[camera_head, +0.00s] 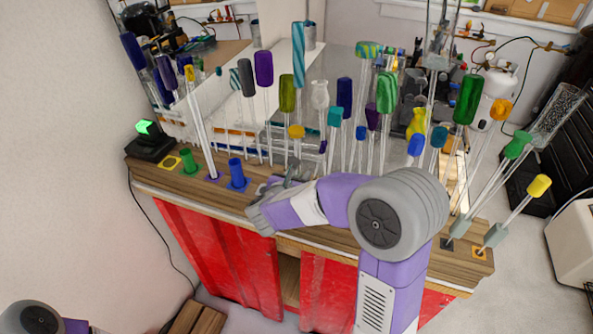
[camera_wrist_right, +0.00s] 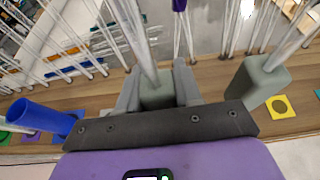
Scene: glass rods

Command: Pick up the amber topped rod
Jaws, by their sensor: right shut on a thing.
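The rod with an amber top (camera_head: 296,131) stands upright near the middle of the wooden ledge, above my right gripper (camera_head: 288,178). In the right wrist view my right gripper (camera_wrist_right: 158,88) is shut on the grey block (camera_wrist_right: 157,92) at the foot of a clear rod (camera_wrist_right: 140,45). This looks like the amber topped rod, though its top is outside that view. Another rod with an orange-amber top (camera_head: 501,110) stands at the right. My left gripper is not in view.
Blue (camera_head: 237,172) and green (camera_head: 186,160) holders stand left of my gripper. Another grey block (camera_wrist_right: 258,80) stands close on the right in the wrist view. Several clear rods with coloured tops crowd behind. Yellow-topped (camera_head: 539,187) and green-topped (camera_head: 517,145) rods lean at the right.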

